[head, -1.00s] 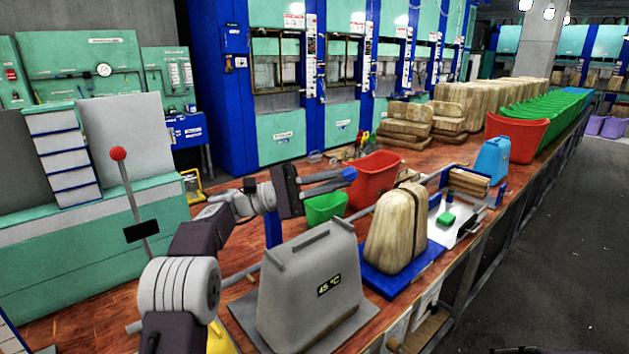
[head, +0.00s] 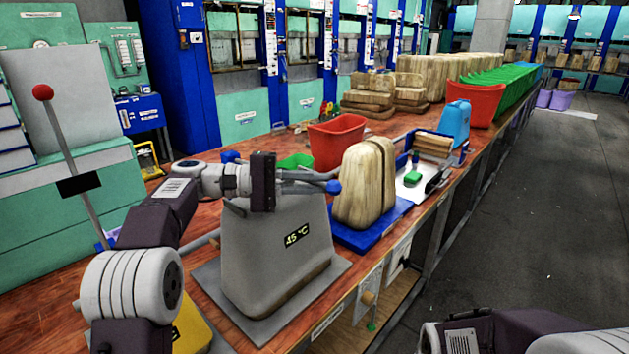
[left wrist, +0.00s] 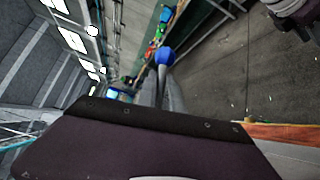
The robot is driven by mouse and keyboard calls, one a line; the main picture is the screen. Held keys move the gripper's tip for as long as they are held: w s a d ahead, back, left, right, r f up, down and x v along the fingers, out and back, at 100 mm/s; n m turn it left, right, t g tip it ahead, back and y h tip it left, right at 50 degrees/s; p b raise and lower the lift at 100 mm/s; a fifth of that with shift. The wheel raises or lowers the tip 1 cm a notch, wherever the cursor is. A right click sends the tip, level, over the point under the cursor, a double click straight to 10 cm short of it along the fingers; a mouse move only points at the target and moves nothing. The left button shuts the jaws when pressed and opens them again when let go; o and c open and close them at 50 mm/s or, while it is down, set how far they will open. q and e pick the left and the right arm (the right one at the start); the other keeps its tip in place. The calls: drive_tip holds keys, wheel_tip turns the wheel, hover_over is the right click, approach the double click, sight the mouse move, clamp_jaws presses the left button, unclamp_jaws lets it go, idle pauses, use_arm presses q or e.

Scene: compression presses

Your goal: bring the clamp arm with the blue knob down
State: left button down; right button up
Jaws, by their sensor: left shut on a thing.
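The blue knob (head: 333,187) is at the end of a grey clamp arm (head: 305,187), just right of the top of the grey box-shaped block marked 45 °C (head: 275,250). My left gripper (head: 320,180) is shut on the clamp arm close to the knob. The arm runs about level, low over the block's top. Its pivot end is hidden behind my gripper. In the left wrist view the blue knob (left wrist: 165,56) sits ahead of my gripper on a grey rod.
A tall lever with a red ball (head: 42,93) stands at the left. The aisle floor at the right is clear.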

idle(0.3)
use_arm(q)
drive_tip(key=c, duration=1.5)
unclamp_jaws()
drive_tip(key=shift+w, duration=0.15)
drive_tip(key=a+p, duration=0.1)
drive_tip(key=a, duration=0.8)
drive_tip(key=shift+s+r+p, duration=0.2)
drive_tip(key=shift+s+p, duration=0.1)
drive_tip(key=shift+s, duration=0.15)
